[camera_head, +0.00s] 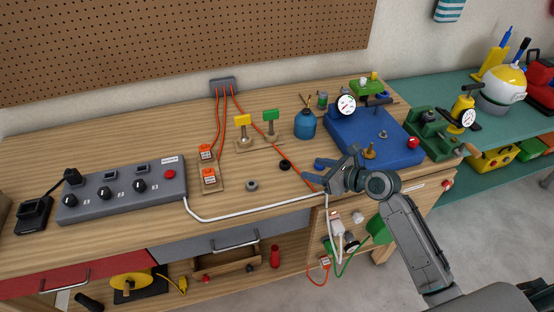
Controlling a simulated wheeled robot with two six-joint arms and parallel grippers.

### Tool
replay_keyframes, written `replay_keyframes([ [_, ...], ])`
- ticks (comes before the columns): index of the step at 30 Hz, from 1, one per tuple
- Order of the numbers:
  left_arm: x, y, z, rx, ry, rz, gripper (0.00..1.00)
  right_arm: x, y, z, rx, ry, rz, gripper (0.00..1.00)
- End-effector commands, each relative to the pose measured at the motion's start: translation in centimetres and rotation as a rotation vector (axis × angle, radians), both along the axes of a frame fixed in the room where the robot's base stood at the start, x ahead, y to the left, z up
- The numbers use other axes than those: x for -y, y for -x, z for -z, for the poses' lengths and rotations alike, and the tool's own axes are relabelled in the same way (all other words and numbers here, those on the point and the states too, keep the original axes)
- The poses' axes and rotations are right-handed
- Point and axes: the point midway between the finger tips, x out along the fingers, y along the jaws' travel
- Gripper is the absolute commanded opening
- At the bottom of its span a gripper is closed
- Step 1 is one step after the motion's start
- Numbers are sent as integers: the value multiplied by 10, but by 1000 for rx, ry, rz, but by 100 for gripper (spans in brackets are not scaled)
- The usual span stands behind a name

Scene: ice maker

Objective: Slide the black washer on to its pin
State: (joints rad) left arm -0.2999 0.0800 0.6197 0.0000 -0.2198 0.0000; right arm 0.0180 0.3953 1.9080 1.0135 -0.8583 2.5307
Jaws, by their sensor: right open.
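A small black washer (285,165) lies flat on the wooden bench top, left of the blue machine base. My right gripper (316,175) reaches in from the lower right, its fingers pointing left towards the washer. It is open and empty, a short way right of the washer and apart from it. A brass-coloured pin (369,151) and a smaller grey pin (383,134) stand on the blue base (350,128). I cannot tell which pin is the washer's. My left gripper is not in view.
A grey ring (251,185) lies left of the washer. A blue canister (305,124) stands behind it, and a red cable (272,140) runs close by. A grey control box (122,189) stands at the left. A white cable (240,216) runs along the front.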

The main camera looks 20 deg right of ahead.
Motion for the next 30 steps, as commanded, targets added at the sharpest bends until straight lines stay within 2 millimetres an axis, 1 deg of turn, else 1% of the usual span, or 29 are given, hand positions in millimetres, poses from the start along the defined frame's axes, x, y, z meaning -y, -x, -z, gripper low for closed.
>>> replay_keyframes([
  [3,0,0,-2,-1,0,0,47,-12,-14,5,1,-6,0,52],
  [6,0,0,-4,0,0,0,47,-18,-24,11,1,-4,1,52],
  [14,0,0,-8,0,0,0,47,-30,-37,18,0,-3,-1,52],
  [18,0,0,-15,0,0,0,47,-44,-50,26,-2,-4,0,52],
  [21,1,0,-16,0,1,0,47,-51,-60,32,0,-4,0,52],
  [25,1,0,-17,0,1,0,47,-56,-67,37,-1,-1,0,52],
  [30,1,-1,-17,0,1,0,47,-56,-68,38,0,1,0,52],
])
